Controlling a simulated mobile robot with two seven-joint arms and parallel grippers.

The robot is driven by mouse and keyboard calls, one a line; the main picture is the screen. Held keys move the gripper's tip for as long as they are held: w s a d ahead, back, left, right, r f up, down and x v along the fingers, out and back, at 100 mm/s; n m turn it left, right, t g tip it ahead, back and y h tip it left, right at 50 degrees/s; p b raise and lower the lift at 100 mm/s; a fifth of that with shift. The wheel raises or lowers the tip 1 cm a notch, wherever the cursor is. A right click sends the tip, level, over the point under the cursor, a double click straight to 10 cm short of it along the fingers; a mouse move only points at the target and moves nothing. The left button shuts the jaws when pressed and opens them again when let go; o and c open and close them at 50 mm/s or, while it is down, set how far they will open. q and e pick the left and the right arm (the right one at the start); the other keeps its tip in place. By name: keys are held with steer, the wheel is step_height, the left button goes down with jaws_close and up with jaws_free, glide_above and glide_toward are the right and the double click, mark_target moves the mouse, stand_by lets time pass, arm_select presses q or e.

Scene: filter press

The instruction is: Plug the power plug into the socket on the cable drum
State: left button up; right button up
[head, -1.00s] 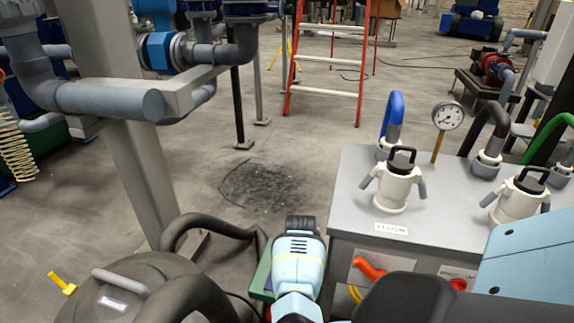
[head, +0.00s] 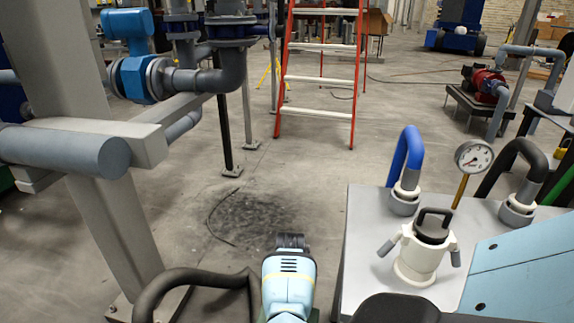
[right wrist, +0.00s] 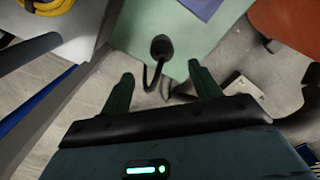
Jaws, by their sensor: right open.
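My right gripper (right wrist: 162,84) is open and empty in the right wrist view, with two dark green fingers spread apart. Beyond the fingertips, a round black piece with a black cable (right wrist: 162,47) lies against a pale green surface (right wrist: 120,40). It looks like the power plug, but I cannot be sure. It appears between the fingers and apart from them. I cannot make out the cable drum or its socket for certain. An orange-red surface (right wrist: 295,25) is at the upper right, only partly in frame. My left gripper is not in view.
A grey bench (head: 365,220) with a white canister (head: 420,250), hoses and a gauge (head: 474,157) stands at the right. A steel post (head: 105,215) with pipes is at the left. A ladder (head: 320,90) stands behind.

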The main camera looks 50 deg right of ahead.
steer(key=shift+s+a, duration=0.1)
steer(key=shift+f, duration=0.15)
step_height(320, 180, down, 2)
steer(key=shift+f+b, duration=0.2)
steer(key=shift+b, duration=0.35)
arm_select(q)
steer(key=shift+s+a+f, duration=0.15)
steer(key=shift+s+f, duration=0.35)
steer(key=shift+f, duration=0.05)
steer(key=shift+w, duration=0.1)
arm_select(e)
steer(key=shift+f, duration=0.15)
steer(key=f+b, duration=0.1)
steer(key=f, duration=0.1)
steer(key=f+b, duration=0.1)
steer(key=f, duration=0.1)
steer(key=shift+w+f, duration=0.2)
steer(key=shift+f, duration=0.2)
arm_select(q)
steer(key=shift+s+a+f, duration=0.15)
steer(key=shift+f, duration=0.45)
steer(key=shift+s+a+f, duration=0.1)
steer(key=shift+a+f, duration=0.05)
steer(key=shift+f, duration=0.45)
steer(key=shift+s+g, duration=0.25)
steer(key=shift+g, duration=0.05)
